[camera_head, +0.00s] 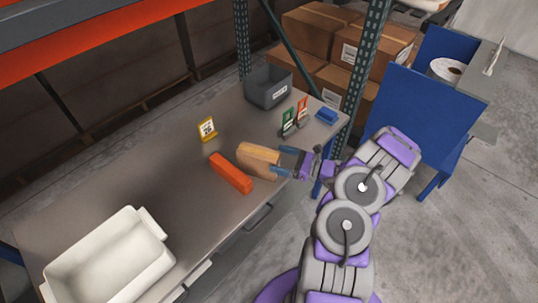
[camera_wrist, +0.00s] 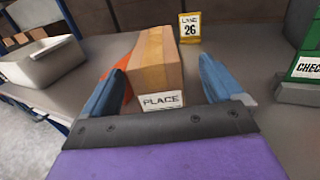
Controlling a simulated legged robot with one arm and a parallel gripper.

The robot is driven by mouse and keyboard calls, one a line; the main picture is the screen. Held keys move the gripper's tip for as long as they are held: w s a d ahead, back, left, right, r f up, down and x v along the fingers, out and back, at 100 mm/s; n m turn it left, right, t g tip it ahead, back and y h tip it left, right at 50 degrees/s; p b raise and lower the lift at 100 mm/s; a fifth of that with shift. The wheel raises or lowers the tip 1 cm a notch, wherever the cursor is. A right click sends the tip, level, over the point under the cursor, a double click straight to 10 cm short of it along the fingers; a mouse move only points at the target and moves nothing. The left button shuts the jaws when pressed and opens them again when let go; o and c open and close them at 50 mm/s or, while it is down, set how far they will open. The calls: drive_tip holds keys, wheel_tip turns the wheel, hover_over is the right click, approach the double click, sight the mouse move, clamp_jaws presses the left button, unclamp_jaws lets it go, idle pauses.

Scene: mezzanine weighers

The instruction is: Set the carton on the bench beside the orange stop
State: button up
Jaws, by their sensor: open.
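The carton (camera_head: 258,158) is a small brown box standing on the grey bench (camera_head: 170,185). In the wrist view the carton (camera_wrist: 155,65) shows a white label reading "PLACE" on its near face. The orange stop (camera_head: 231,173) is a bar lying on the bench just left of the carton; in the wrist view it (camera_wrist: 127,90) is mostly hidden behind the carton and a finger. My gripper (camera_head: 280,164) is at the carton's right end. In the wrist view its blue fingers are apart, one on each side of the carton's near end, with a visible gap on the right.
A white tub (camera_head: 105,262) stands at the bench's near left. A yellow "LANE 26" sign (camera_head: 207,130) stands behind the stop. A grey bin (camera_head: 268,86), green and red card holders (camera_head: 289,122) and a blue object (camera_head: 326,116) are at the far right.

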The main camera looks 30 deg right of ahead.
drive_tip(key=v, duration=0.4)
drive_tip(key=shift+s+d+r+p, duration=0.1)
drive_tip(key=shift+s+p, duration=0.1)
drive_tip(key=shift+p, duration=0.2)
drive_tip(key=s+a+r+n+g+y, duration=0.1)
drive_tip(key=s+a+r+n+g, duration=0.2)
drive_tip(key=a+r+n+g, duration=0.75)
drive_tip(key=s+a+r+n+g+y, duration=0.1)
drive_tip(key=s+a+r+n+g, duration=0.55)
drive_tip(key=a, duration=0.85)
drive_tip(key=s+a+r+n+h, duration=0.4)
drive_tip(key=s+r+n+h, duration=0.25)
drive_tip(key=s, duration=0.45)
drive_tip(key=s+d+n+t+h, duration=0.1)
drive_tip(key=s+d+n+h, duration=0.1)
drive_tip(key=s, duration=0.3)
drive_tip(key=s+d+n+h, duration=0.2)
drive_tip(key=s+d+h, duration=0.2)
drive_tip(key=s+h, duration=0.1)
drive_tip(key=shift+s+r+t, duration=0.35)
drive_tip(key=shift+r+t, duration=0.05)
